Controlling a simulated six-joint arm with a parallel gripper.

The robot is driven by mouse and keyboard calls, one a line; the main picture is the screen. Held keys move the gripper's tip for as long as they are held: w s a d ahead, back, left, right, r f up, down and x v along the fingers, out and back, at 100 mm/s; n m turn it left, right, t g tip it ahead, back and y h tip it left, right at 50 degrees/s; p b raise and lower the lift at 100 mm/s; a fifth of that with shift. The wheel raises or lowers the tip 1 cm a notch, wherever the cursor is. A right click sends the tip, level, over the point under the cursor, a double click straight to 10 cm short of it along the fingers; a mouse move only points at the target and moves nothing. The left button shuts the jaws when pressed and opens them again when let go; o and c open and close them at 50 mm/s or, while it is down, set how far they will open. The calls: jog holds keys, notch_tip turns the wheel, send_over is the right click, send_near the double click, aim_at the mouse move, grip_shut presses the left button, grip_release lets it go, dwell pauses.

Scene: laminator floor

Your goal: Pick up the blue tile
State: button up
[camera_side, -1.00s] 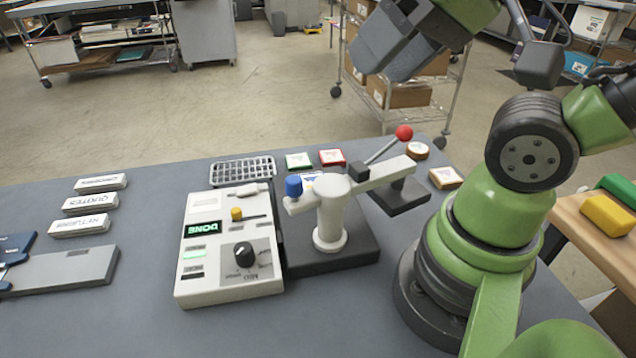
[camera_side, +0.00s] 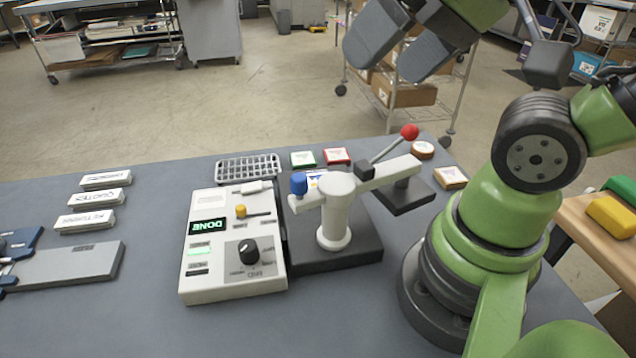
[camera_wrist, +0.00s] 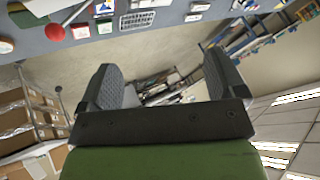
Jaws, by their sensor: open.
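A small white tile with a blue print (camera_side: 316,180) lies on the press base, partly hidden behind the blue knob in the side view. It shows at the top edge of the wrist view (camera_wrist: 104,6), cut off by the frame. I take it for the blue tile. My gripper (camera_side: 389,70) is open and empty, high above and beyond the far table edge, well away from the tile. In the wrist view my two fingers (camera_wrist: 160,65) stand wide apart with only distant floor and shelving between them.
The press (camera_side: 335,210) has a red-balled lever (camera_side: 409,132). A control box (camera_side: 232,240) reading DONE stands left of it. A green tile (camera_side: 302,159), a red tile (camera_side: 337,156) and a wire rack (camera_side: 248,168) lie behind. White labelled blocks (camera_side: 97,200) are at left.

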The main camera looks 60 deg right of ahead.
jog(key=n+g+h, duration=0.2)
jog(key=n+g, duration=0.5)
jog(key=n, duration=0.6)
send_over(318, 177)
notch_tip(318, 177, down, 17)
jog(key=f, duration=0.4)
jog(key=shift+s+a+f, duration=0.25)
jog(key=shift+s+f, duration=0.1)
jog(key=shift+s, duration=0.05)
notch_tip(318, 177, down, 6)
jog(key=shift+w+a+r, duration=0.1)
jog(key=shift+w+r, duration=0.05)
jog(key=shift+r, duration=0.05)
